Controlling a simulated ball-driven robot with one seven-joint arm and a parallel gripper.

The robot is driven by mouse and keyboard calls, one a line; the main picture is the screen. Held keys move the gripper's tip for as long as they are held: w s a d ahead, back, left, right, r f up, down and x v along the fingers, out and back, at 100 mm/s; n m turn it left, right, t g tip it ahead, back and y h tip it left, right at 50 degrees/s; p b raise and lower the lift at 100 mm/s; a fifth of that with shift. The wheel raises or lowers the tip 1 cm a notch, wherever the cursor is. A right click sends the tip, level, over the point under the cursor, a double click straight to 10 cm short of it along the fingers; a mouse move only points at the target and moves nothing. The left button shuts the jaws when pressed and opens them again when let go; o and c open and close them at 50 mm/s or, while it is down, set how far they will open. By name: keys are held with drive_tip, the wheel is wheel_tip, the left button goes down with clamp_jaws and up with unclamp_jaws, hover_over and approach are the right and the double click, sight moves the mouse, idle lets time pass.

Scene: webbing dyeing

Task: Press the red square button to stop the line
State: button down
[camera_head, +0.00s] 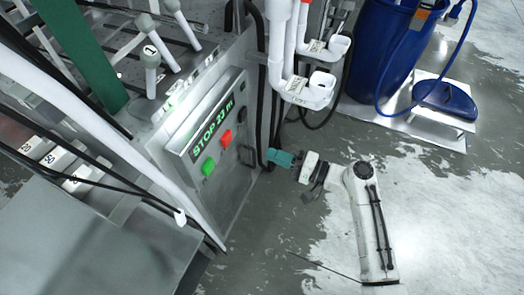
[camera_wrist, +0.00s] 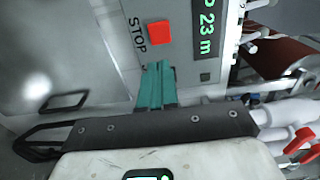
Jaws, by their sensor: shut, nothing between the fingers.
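The red square button (camera_head: 226,138) sits on the front of a grey control panel (camera_head: 222,179), between a green button (camera_head: 208,166) and a black one. In the wrist view the red button (camera_wrist: 159,33) is just beyond my fingertips, beside the printed word STOP. My gripper (camera_head: 270,157) has teal fingers, shut and empty, pointing at the panel from the right. In the wrist view its fingertips (camera_wrist: 157,66) are apart from the button in the picture; the exact gap in depth cannot be told.
A lit display (camera_head: 211,124) reads STOP 23 m. White pipes and cups (camera_head: 308,90) hang above my arm. A blue barrel (camera_head: 382,50) stands at the back right. The wet floor at the lower right is open.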

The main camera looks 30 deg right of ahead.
drive_tip(key=shift+v, duration=0.95)
drive_tip(key=s+a+f+n+g+h, duration=0.2)
drive_tip(key=s+a+f+n+g, duration=0.3)
drive_tip(key=s+f+n+g, duration=0.4)
drive_tip(key=s+d+r+g+h, duration=0.2)
drive_tip(key=s+d+h, duration=0.1)
drive_tip(key=s, duration=0.4)
drive_tip(key=s+d+r+n+g+h, duration=0.1)
drive_tip(key=s+d+r+g+h, duration=0.1)
drive_tip(key=s+d+h, duration=0.2)
drive_tip(key=s+h, duration=0.1)
drive_tip(key=s, duration=0.2)
drive_tip(key=shift+s+d+n+g+h, duration=0.2)
drive_tip(key=shift+s+n+g+h, duration=0.1)
drive_tip(key=shift+h, duration=0.1)
